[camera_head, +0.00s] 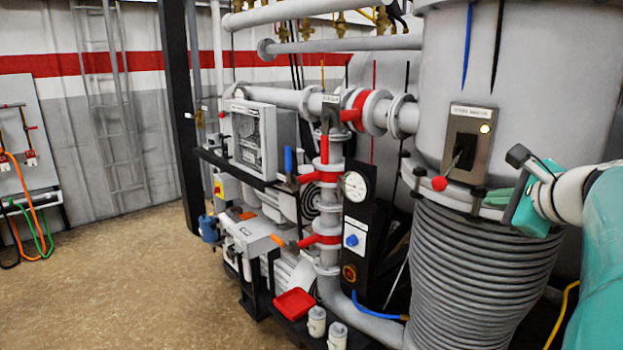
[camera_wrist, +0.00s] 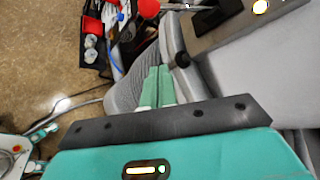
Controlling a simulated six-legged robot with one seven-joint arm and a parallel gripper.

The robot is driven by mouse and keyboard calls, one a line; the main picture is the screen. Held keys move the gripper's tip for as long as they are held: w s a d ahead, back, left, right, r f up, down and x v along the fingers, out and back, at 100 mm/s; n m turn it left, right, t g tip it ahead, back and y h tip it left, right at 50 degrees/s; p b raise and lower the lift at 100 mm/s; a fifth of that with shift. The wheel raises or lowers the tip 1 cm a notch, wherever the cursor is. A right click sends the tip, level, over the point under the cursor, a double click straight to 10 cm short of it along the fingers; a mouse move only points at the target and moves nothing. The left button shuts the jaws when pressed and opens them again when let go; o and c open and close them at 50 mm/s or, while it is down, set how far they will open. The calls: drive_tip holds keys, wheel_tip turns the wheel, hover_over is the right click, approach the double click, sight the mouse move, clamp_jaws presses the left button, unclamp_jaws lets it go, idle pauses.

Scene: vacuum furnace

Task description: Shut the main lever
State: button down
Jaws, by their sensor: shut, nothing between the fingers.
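The lever (camera_head: 459,159) is a dark handle with a red ball (camera_head: 440,184) at its end. It slants down and left from a labelled metal panel (camera_head: 469,132) with a lit yellow lamp on the grey vessel. In the wrist view the panel (camera_wrist: 236,29) is at upper right, and a red ball (camera_wrist: 148,8), seemingly the lever's, is at the top edge. My gripper (camera_head: 489,198) is right of and slightly below the red ball, apart from it. In the wrist view its green fingers (camera_wrist: 158,72) are shut together and empty, pointing toward the vessel's flange.
The vessel flange with dark clamps (camera_head: 478,202) is close to my gripper, above the ribbed grey lower section (camera_head: 470,270). Pipes with red valve parts (camera_head: 327,177), a gauge (camera_head: 355,186) and a black control panel stand to the left. The floor (camera_head: 150,280) at left is open.

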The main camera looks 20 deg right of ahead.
sight(447, 172)
drive_tip(key=w+a, duration=0.1)
drive_tip(key=w, duration=0.6)
drive_tip(key=shift+a+f, duration=0.3)
drive_tip(key=shift+f, duration=0.05)
